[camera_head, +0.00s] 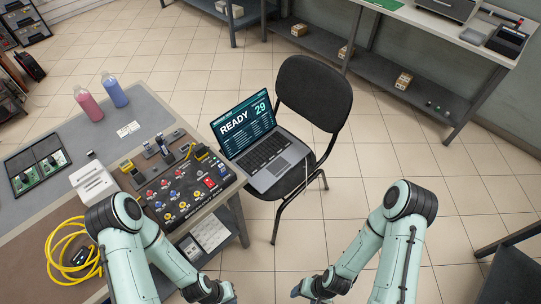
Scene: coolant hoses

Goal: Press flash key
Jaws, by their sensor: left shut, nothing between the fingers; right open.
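A laptop (264,150) stands open on a black chair, its screen reading "READY" and "29". Its keyboard faces up, but single keys are too small to read, so I cannot tell which is the flash key. A dark panel (186,205) with red, blue and yellow fittings and a red switch lies on the workbench. My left gripper (222,293) is at the bottom edge, partly cut off, shut and empty, below the laptop and panel. My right gripper (309,291) is open and empty at the bottom edge, apart from everything.
The black chair (314,92) stands beside the workbench (145,92). A pink bottle (89,105), a blue bottle (115,92), a white block (92,182) and a yellow cable (62,250) are on the bench. Tiled floor right of the chair is clear.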

